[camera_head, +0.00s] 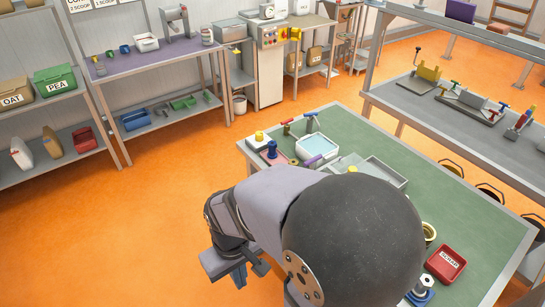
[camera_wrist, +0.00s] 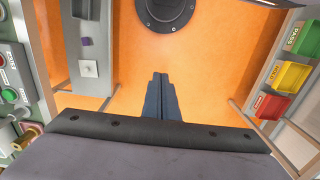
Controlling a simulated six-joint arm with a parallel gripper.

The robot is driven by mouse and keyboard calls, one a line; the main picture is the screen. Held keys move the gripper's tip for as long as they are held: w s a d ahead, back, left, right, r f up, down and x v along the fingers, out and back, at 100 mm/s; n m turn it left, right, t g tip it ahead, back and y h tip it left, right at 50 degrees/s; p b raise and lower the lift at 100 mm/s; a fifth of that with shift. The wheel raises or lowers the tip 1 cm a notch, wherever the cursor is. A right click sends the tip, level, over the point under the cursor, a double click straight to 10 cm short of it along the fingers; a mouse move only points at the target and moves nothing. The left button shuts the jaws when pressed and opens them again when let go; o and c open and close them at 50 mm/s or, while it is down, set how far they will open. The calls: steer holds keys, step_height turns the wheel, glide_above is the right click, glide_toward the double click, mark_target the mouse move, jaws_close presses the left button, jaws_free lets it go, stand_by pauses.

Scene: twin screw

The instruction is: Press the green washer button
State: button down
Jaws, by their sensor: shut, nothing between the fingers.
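A round green button (camera_wrist: 10,95) shows at the left edge of the wrist view, on a grey-green panel with a red button (camera_wrist: 2,60) above it. Its label is too small to read, so I cannot tell whether it is the washer's. My gripper (camera_wrist: 160,80) points away over the orange floor, its dark blue fingers shut together and empty. The green button is well to the left of the fingers, not touching them. In the head view my gripper (camera_head: 238,275) hangs left of the green-topped table; no green button can be made out for certain there.
The green-topped table (camera_head: 480,215) carries a pale blue basin (camera_head: 318,146), a grey tray (camera_head: 385,172) and a red bin (camera_head: 446,263). Red, yellow and green bins (camera_wrist: 292,76) stand at right in the wrist view. The orange floor (camera_head: 110,230) at left is clear.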

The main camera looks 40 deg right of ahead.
steer(key=s+a+f+g+b, duration=0.1)
steer(key=s+f+g+b, duration=0.2)
steer(key=f, duration=0.7)
steer(key=w+a+f+m+t+y+b, duration=0.1)
steer(key=w+a+f+m+y, duration=0.1)
steer(key=w+a+f+m, duration=0.15)
steer(key=w+d+f+m+t+h, duration=0.1)
steer(key=w+d+f+m+t, duration=0.15)
steer(key=w, duration=0.65)
steer(key=w+d+f+m+t+h, duration=0.2)
steer(key=w+d+m+t, duration=0.15)
steer(key=w, duration=0.45)
steer(key=w+d+r+m+h, duration=0.2)
steer(key=d+r+m+h, duration=0.15)
steer(key=d, duration=0.35)
steer(key=w+d+r+m+h, duration=0.15)
steer(key=d+r+h, duration=0.25)
steer(key=d, duration=0.4)
steer(key=s+d+r+m+g+h, duration=0.3)
steer(key=s+d+r+h, duration=0.3)
steer(key=s+r, duration=0.3)
step_height(320, 180, up, 2)
steer(key=shift+s+d+r+g+h+b, duration=0.15)
steer(key=shift+d+g+h+b, duration=0.25)
steer(key=shift+d, duration=0.45)
